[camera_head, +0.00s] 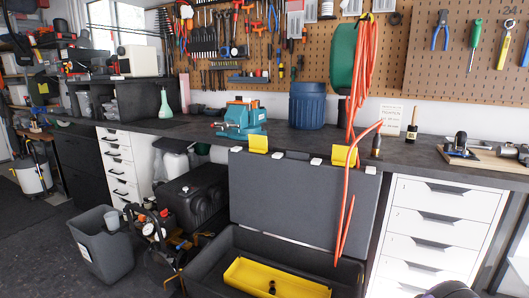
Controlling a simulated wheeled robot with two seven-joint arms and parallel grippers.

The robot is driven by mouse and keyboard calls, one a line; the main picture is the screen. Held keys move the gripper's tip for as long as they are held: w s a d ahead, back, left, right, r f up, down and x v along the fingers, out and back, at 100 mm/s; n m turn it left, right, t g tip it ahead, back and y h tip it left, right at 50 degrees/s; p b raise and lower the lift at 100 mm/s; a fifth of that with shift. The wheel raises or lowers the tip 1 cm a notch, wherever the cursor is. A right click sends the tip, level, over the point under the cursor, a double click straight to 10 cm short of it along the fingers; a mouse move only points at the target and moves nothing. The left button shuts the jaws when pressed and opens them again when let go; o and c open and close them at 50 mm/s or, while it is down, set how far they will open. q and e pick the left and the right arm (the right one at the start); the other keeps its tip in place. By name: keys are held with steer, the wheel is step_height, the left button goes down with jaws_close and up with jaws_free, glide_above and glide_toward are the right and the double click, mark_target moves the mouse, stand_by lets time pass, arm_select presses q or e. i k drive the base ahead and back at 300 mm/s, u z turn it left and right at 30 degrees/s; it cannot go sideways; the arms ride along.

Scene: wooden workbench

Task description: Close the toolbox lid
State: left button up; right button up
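The toolbox is a large dark grey case on the floor in front of the workbench. Its lid (285,200) is open and stands nearly upright against the bench front, with two yellow latches (258,144) along its top edge. The toolbox body (212,258) lies below it at the bottom of the view, open at the top and cut off by the lower edge. A yellow tray (290,284) sits inside. An orange cord (346,215) hangs down in front of the lid's right part. Neither of my grippers shows in the view.
The dark workbench (185,127) runs behind the lid, with a blue-green vise (240,118) and a blue bin (307,106) on it. White drawers (440,230) stand right of the toolbox. A black compressor (192,200) and a grey bucket (100,247) stand on its left.

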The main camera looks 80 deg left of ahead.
mark_target(292, 195)
steer(key=k, duration=0.35)
steer(key=u, duration=1.5)
steer(key=i, duration=0.5)
steer(key=z, duration=0.05)
